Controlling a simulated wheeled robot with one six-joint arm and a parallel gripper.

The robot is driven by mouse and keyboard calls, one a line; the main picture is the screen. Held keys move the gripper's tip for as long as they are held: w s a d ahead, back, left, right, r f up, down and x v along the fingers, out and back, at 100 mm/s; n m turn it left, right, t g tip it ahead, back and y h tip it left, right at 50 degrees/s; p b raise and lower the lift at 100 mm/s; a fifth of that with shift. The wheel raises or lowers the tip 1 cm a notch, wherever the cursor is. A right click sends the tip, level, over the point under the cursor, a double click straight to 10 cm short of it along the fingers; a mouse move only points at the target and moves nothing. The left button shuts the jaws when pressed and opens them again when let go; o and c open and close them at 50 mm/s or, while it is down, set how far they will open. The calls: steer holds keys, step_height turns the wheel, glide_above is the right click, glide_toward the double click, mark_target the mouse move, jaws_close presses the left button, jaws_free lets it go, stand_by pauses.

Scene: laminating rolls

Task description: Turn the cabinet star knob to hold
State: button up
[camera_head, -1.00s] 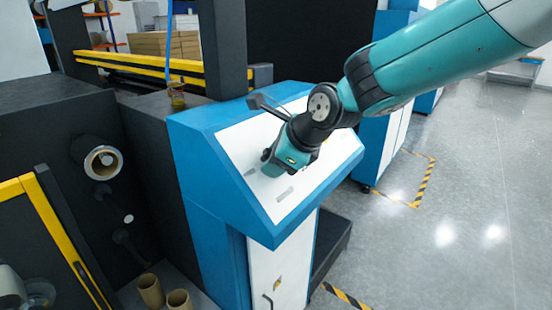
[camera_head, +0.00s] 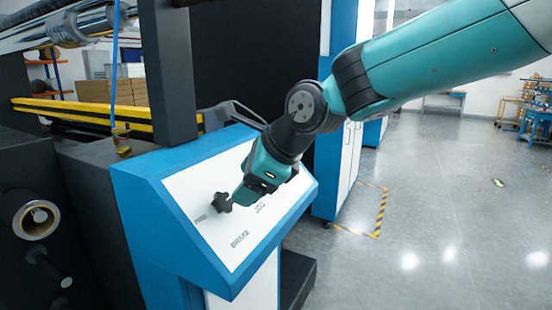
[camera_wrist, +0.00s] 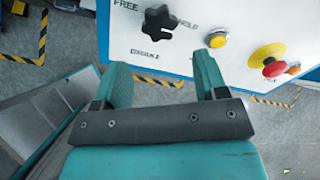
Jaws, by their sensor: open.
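The black star knob (camera_wrist: 158,26) sits on the white sloping panel (camera_wrist: 230,62), between the printed words FREE on its left and HOLD on its right in the wrist view. I cannot tell which word it points to. My gripper (camera_wrist: 163,70) is open and empty, its two teal fingers spread, with the knob ahead of the gap and apart from both fingers. In the head view the knob (camera_head: 222,202) shows just left of my gripper (camera_head: 236,197), which hides part of the panel.
A yellow button (camera_wrist: 217,39) and a red mushroom button on a yellow base (camera_wrist: 268,56) stand right of the knob. The panel belongs to a blue cabinet (camera_head: 140,200). Dark machinery with a roll core (camera_head: 36,219) stands left. Open floor (camera_head: 440,220) lies right.

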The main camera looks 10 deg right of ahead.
steer(key=v, duration=0.9)
steer(key=shift+b, duration=0.4)
steer(key=shift+s+d, duration=0.1)
steer(key=shift+s, duration=0.05)
steer(key=s+d+f+n+g+h, duration=0.1)
steer(key=s+d+f+n+g, duration=0.1)
steer(key=s+f+n, duration=0.5)
steer(key=s+d+f+n+g+h, duration=0.1)
steer(key=s+d+f+n+g, duration=0.2)
steer(key=s+f+n, duration=0.4)
steer(key=s+d+n, duration=0.1)
steer(key=s+n, duration=0.5)
steer(key=n, duration=0.7)
steer(key=shift+s, duration=0.25)
steer(key=shift+f, duration=0.15)
steer(key=shift+c, duration=0.4)
